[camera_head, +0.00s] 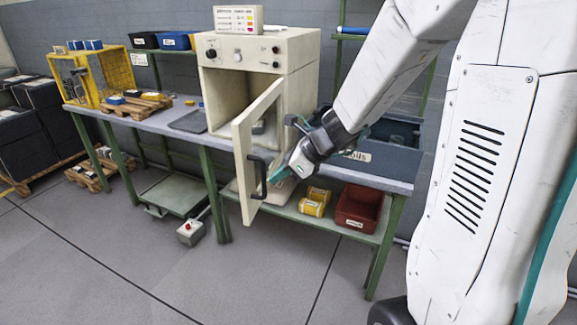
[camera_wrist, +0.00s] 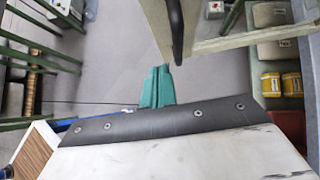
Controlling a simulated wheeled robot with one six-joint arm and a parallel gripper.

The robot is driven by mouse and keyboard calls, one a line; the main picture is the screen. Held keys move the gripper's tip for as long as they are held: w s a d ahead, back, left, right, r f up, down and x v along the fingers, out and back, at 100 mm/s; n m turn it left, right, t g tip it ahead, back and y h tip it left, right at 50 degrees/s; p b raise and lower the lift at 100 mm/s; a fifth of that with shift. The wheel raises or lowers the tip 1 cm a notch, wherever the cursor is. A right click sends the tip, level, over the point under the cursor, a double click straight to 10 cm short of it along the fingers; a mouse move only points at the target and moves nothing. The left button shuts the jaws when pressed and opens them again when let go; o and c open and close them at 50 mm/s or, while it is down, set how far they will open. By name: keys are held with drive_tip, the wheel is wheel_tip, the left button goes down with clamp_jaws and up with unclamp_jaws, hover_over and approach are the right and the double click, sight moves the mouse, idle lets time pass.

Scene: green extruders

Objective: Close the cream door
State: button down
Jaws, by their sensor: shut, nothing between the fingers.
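The cream door (camera_head: 243,142) hangs open on the front of the cream cabinet (camera_head: 300,97), swung out toward the camera. Its black handle (camera_head: 257,176) is on the face turned toward my arm. My gripper (camera_head: 278,176) is shut and empty, its teal fingertips just right of the handle. In the wrist view, the teal fingers (camera_wrist: 158,84) are together. The dark handle (camera_wrist: 176,32) and the door's edge (camera_wrist: 154,22) lie just beyond the tips. I cannot tell whether the fingertips touch the handle.
The cabinet stands on a grey bench (camera_head: 150,122) with green legs. A red bin (camera_head: 358,208) and yellow containers (camera_head: 314,202) sit on the lower shelf, below my gripper. A control box (camera_head: 190,233) is on the floor. The floor in front is mostly clear.

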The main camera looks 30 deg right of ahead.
sight(246, 185)
drive_tip(key=w+a, duration=0.1)
drive_tip(key=w+a+f, duration=0.2)
drive_tip(key=a, duration=0.1)
drive_tip(key=shift+w, duration=0.25)
drive_tip(key=shift+w+a, duration=0.25)
drive_tip(key=shift+w, duration=0.1)
